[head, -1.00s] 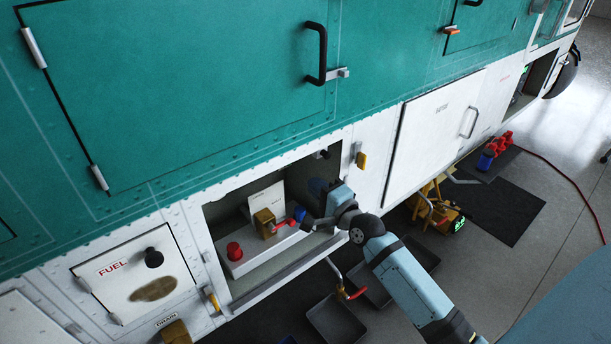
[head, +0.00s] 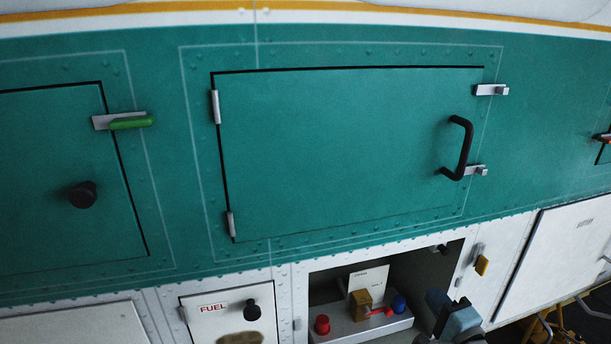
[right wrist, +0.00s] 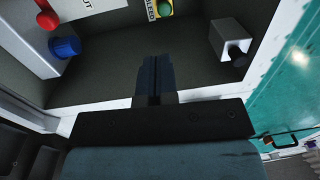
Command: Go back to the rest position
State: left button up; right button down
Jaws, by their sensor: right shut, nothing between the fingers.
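My right gripper (right wrist: 157,65) is shut and empty in the right wrist view. Its dark fingers point into an open compartment in the white lower side of the helicopter. In the head view, part of my blue right arm shows at the compartment's right side, at the bottom edge; the fingertips are hard to make out there. My left gripper is in neither view.
The compartment holds a red knob (head: 322,324), a brass block (head: 360,302) with a red lever, and a blue knob (head: 399,304). A grey box (right wrist: 230,37) and the compartment's walls are close around the fingers. A large closed teal door (head: 340,150) is above.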

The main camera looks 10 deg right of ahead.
pick_arm(q)
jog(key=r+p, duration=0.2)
jog(key=p, duration=0.1)
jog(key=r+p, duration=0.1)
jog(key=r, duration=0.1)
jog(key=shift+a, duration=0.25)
pick_arm(e)
jog(key=s+a+f+n+g+y, duration=0.1)
jog(key=s+a+f+n+g, duration=0.6)
jog(key=s+a+f+n, duration=0.9)
jog(key=s+f+n, duration=0.2)
jog(key=s+n, duration=0.1)
jog(key=shift+s+a+f+n, duration=0.15)
jog(key=shift+s+a+n, duration=0.05)
jog(key=shift+a+n, duration=0.1)
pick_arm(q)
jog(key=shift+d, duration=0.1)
